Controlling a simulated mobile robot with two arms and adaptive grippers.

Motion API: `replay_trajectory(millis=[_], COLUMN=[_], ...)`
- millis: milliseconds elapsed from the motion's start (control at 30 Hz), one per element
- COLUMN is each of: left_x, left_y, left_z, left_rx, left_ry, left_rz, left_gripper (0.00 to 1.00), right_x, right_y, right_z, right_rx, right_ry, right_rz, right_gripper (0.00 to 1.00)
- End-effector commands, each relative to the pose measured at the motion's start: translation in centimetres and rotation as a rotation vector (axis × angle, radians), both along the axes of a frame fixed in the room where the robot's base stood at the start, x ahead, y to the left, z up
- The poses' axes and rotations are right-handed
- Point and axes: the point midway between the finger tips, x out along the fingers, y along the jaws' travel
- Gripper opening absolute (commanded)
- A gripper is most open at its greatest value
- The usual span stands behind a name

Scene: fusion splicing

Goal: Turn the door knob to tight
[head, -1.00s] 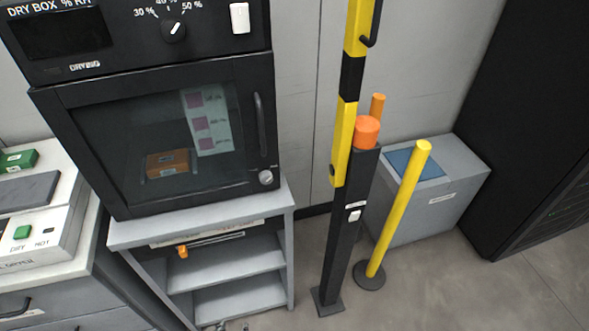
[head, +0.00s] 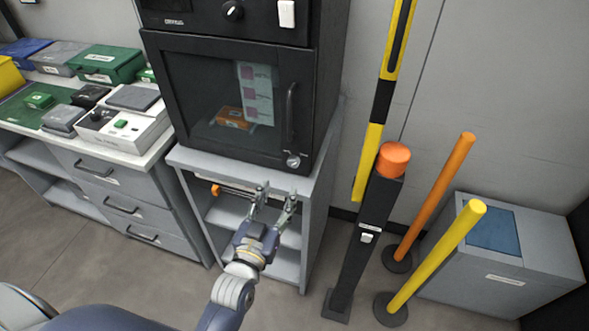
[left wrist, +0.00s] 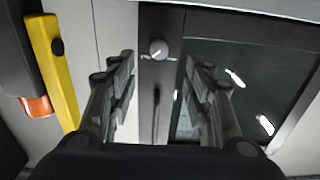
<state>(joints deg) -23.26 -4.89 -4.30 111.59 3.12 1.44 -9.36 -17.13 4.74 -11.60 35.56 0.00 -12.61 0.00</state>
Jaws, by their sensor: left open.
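The dry box (head: 235,100) has a closed dark glass door with a vertical handle (head: 290,115) on its right side. The small silver door knob (head: 293,161) is at the door's lower right corner, below the handle. My left gripper (head: 276,196) is open and empty, below and slightly left of the knob in the head view. In the left wrist view, the knob (left wrist: 158,50) appears between the two open fingers (left wrist: 157,85), apart from both. The knob's setting is too small to read. My right gripper is not in view.
The dry box stands on a grey shelf unit (head: 187,160). To the right are a black post with an orange cap (head: 394,158), a yellow post (head: 440,250), an orange post (head: 435,195) and a grey bin (head: 545,262). A drawer bench (head: 125,190) stands left.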

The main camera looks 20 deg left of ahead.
Motion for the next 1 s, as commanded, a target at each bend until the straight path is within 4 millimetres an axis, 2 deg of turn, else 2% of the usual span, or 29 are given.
replay_trajectory(millis=[100,200,500,700,967,1000], left_x=[2.0,3.9,8.2,9.4,9.5,9.5], left_y=[-0.1,-0.1,-0.3,-0.4,-0.4,-0.4], left_z=[0.3,0.3,0.1,0.0,0.0,0.0], left_rx=[0.0,-0.001,-0.001,-0.002,-0.001,-0.001], left_ry=[-0.004,-0.003,0.0,0.001,0.001,0.001], left_rz=[0.0,0.0,0.0,0.0,0.0,0.0], left_gripper=[0.46,0.46,0.46,0.46,0.46,0.44], right_x=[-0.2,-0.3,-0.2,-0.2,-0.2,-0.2], right_y=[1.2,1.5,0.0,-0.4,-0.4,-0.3], right_z=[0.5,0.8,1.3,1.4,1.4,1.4], right_rx=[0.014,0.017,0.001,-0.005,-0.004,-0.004], right_ry=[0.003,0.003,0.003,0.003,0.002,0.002], right_rz=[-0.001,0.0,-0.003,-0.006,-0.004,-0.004], right_gripper=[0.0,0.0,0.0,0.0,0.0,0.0])
